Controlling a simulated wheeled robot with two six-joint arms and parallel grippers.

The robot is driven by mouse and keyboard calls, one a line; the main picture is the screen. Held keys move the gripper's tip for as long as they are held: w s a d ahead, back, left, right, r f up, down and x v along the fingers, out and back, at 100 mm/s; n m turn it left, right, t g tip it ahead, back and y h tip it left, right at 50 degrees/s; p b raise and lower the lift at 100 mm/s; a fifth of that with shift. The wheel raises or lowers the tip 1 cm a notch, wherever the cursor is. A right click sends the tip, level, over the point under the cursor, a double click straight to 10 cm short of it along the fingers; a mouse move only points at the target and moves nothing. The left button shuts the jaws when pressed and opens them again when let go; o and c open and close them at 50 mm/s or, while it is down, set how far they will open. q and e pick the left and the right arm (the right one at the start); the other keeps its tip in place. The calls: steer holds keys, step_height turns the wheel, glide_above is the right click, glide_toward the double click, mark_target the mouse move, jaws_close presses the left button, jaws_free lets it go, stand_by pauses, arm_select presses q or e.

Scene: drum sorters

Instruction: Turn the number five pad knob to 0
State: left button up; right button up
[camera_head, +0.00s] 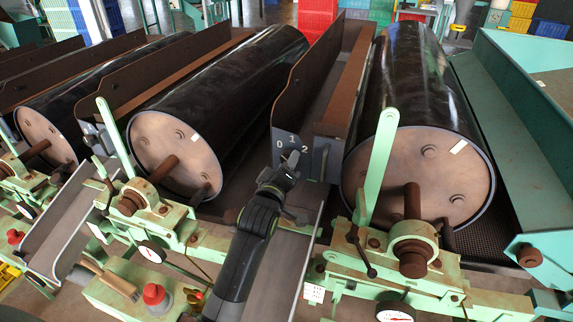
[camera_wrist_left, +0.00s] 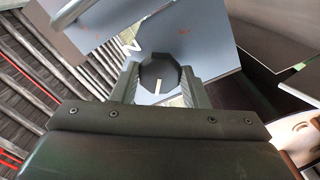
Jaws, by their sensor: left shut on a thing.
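My left gripper (camera_head: 283,174) reaches up from the bottom of the head view to a grey plate (camera_head: 300,157) marked 0, 1 and 2. The plate is at the end of a brown trough between two black drums. In the left wrist view, the gripper (camera_wrist_left: 160,84) is shut on a dark, many-sided knob (camera_wrist_left: 160,70), with one finger on each side. A white line on the knob points down the picture, towards my palm. In the head view my gripper mostly hides the knob, and I cannot tell which number it points to. My right gripper is not in view.
Black drums (camera_head: 420,90) with tan end faces stand on both sides. Green machine frames (camera_head: 400,265) with levers and gauges fill the front. A brush (camera_head: 112,282) and a red button (camera_head: 153,294) are at the lower left. A metal chute runs beside my arm.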

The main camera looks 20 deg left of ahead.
arm_select(q)
steer(key=shift+r+n, duration=0.15)
steer(key=shift+n, duration=0.65)
steer(key=o, duration=1)
steer(key=shift+w+d, duration=0.1)
steer(key=shift+w, duration=0.1)
steer(key=shift+s, duration=0.15)
